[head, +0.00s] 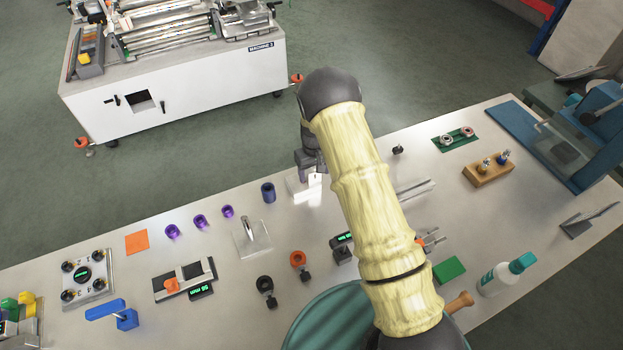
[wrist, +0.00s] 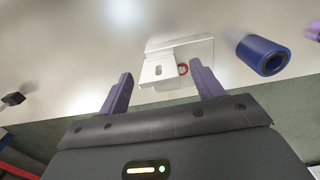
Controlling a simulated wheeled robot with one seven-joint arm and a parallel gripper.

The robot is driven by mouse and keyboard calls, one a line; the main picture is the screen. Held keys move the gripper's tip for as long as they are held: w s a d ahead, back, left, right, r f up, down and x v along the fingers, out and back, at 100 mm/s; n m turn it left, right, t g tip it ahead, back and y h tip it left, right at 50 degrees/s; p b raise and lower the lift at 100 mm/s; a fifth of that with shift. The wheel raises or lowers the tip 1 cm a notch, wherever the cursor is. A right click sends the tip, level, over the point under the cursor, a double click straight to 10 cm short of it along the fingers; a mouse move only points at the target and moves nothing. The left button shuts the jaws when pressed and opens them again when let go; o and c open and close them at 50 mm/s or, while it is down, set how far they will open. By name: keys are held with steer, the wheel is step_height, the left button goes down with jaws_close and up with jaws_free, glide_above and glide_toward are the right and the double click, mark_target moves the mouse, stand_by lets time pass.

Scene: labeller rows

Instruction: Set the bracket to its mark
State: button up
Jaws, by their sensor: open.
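In the head view the white piece (head: 297,188) stands on the table, partly hidden by my gripper (head: 312,172). My gripper is open, with its two purple fingers apart (wrist: 162,72) and nothing held between them. I cannot tell whether a finger touches the bracket, or whether the red ring is the mark.
A dark blue cylinder (head: 268,192) stands close left of the white piece; it also shows in the wrist view (wrist: 263,55). Purple rings (head: 200,221) and a plate with an upright pin (head: 252,237) lie further left. A black knob (head: 398,150) is to the right.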

step_height(320, 180, up, 15)
steer(key=b, duration=0.4)
steer(key=shift+f, duration=0.15)
steer(key=s+d+r+m+t, duration=0.1)
steer(key=s+d, duration=0.3)
steer(key=s, duration=0.4)
steer(key=s+d+r+m, duration=0.2)
steer(key=s+d, duration=0.2)
steer(key=s, duration=0.5)
steer(key=s+d+r+m+t, duration=0.1)
steer(key=s+d, duration=0.3)
steer(key=s, duration=0.4)
steer(key=shift+s+d+r+m+t, duration=0.25)
steer(key=shift+s+r+m+t, duration=0.05)
steer(key=shift+r, duration=0.25)
stand_by(0.3)
